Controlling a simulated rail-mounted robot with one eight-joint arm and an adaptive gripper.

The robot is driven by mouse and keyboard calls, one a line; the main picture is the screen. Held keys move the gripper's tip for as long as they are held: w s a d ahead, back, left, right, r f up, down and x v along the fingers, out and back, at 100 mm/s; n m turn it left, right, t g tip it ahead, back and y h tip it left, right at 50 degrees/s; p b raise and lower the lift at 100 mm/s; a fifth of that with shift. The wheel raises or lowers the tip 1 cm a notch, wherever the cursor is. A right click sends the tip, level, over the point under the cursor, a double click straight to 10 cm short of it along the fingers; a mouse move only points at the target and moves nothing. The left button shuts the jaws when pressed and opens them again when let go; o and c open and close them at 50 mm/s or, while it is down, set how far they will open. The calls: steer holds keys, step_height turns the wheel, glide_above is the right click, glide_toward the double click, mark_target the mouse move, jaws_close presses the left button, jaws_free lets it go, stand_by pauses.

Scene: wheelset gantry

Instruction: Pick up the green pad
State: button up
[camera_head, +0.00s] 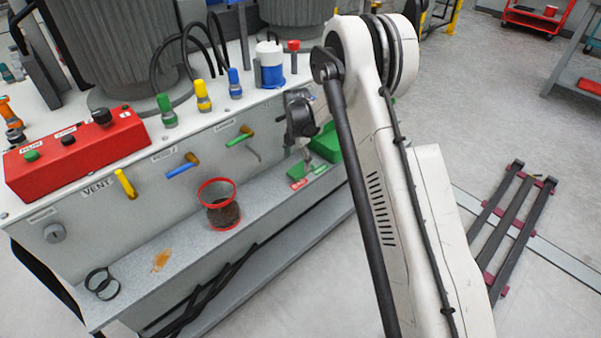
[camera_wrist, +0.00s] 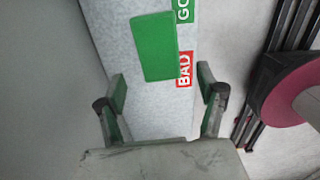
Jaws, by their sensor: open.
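The green pad (camera_wrist: 155,46) is a flat green rectangle lying on the grey shelf, at the upper middle of the wrist view. It lies beside a red BAD label (camera_wrist: 185,69) and a green label (camera_wrist: 185,10). My gripper (camera_wrist: 160,88) is open, with its two fingers apart and nothing between them. The pad shows ahead of the fingertips, apart from them in the picture; the height gap is hard to judge. In the head view the pad (camera_head: 298,170) is small, below my wrist, partly covered.
A larger green item (camera_head: 328,142) stands near my arm, partly hidden. A red-rimmed container (camera_head: 219,205) and black rings (camera_head: 101,284) are on the shelf to the left. Coloured valve handles (camera_head: 183,166) project from the panel above. A dark frame (camera_head: 514,225) lies on the floor right.

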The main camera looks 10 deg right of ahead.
mark_target(299, 169)
steer(key=f, duration=0.1)
steer(key=f+b, duration=0.1)
steer(key=f, duration=0.1)
steer(key=f+b, duration=0.1)
steer(key=f, duration=0.1)
steer(key=shift+w+d, duration=0.2)
steer(key=shift+d, duration=0.1)
steer(key=shift+r, duration=0.1)
steer(key=c, duration=1)
